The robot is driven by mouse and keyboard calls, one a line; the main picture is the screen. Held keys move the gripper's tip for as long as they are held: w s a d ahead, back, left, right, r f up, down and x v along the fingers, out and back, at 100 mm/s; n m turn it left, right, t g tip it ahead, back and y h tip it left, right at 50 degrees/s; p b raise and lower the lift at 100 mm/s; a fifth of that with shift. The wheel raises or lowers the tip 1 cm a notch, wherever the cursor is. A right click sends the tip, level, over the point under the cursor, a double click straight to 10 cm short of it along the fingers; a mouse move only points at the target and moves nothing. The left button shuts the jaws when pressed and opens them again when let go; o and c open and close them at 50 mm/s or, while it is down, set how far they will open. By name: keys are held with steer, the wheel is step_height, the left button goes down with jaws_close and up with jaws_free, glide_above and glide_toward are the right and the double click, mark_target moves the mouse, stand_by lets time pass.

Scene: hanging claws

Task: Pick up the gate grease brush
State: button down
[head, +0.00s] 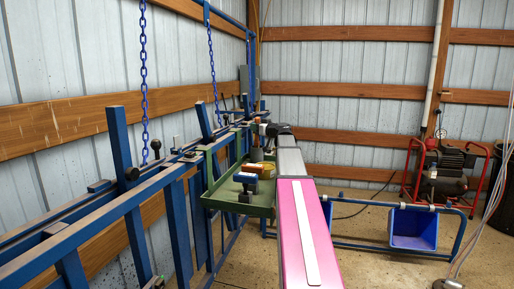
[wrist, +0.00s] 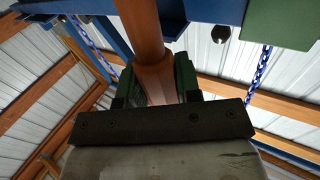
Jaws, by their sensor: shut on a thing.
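My gripper (wrist: 156,92) is shut on a rounded orange-brown shaft (wrist: 143,30) in the wrist view, which looks like the handle of the gate grease brush. The shaft runs up out of the picture from between the dark fingers. Its far end and any bristles are out of view. In the head view my gripper (head: 268,129) is small and dark at the far end of my arm, above the back of the green tray (head: 238,205). The brush cannot be made out clearly there.
Blue gate rails (head: 130,200) run along the left, with blue chains (head: 143,70) hanging above. A blue bin (head: 413,229) and a red-framed compressor (head: 440,170) stand to the right.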

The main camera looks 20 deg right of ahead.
steer(key=shift+r, duration=2.55)
